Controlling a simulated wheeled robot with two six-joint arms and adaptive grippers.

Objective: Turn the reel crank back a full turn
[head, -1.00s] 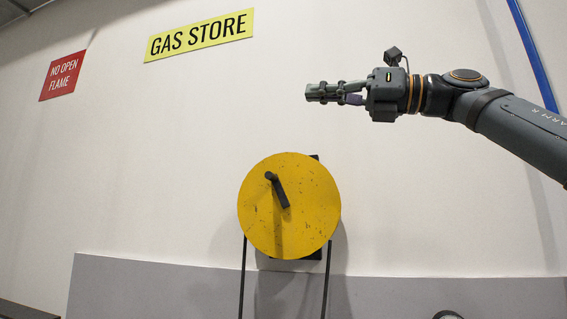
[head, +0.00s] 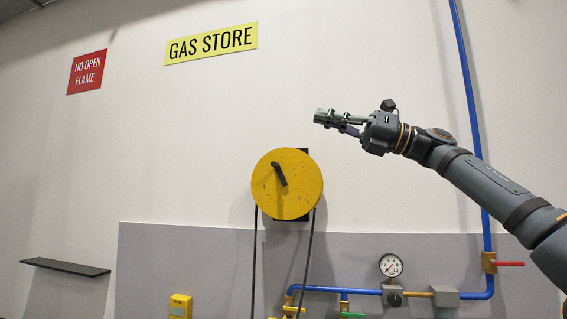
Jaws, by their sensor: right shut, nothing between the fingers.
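The reel (head: 304,185) is a round, scuffed yellow disc on the wall, left of and below my right gripper. Its black crank (head: 281,175) is a short arm on the disc's face, tilted up and to the left, with its knob end at the upper left. Two dark lines hang down from the reel's sides. My right gripper (head: 320,116) is shut and empty. It is above and to the right of the reel, pointing left, and is apart from the crank. My left gripper is not in view.
A blue pipe (head: 466,110) runs down the wall behind my right arm to a red-handled valve (head: 508,264). A pressure gauge (head: 391,266) sits low on the wall. A dark shelf (head: 66,267) is at left. A yellow box (head: 180,306) is at the bottom.

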